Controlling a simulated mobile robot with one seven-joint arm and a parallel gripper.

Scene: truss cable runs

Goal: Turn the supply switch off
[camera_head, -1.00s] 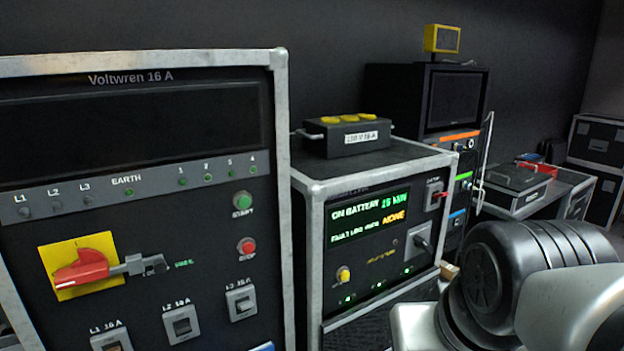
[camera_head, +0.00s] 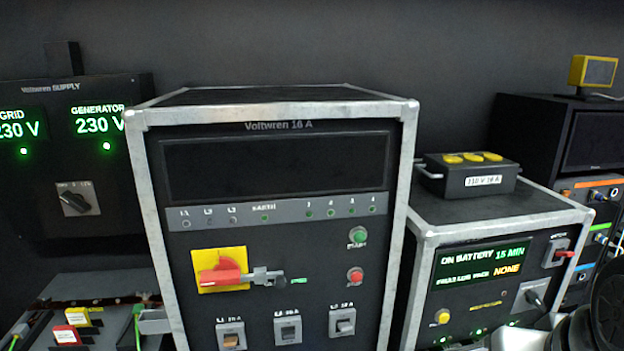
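The panel marked Voltwren SUPPLY (camera_head: 105,160) hangs on the wall at the left in the head view. It carries a dark rotary switch (camera_head: 76,199) on a light plate, with small labels above it that I cannot read fully. The knob sits slantwise, its light mark toward the upper left. Above it, the GRID display (camera_head: 18,130) and GENERATOR display (camera_head: 97,125) both read 230 V, each with a green lamp below. My gripper is out of view; only part of my arm shows at the lower right edge.
The Voltwren 16 A rack (camera_head: 290,220) stands in the middle, with a red handle (camera_head: 222,276) lying level on a yellow plate. A battery unit (camera_head: 500,265) reading ON BATTERY 15 MIN stands right. A bench case (camera_head: 75,285) with red and yellow tags lies below the supply panel.

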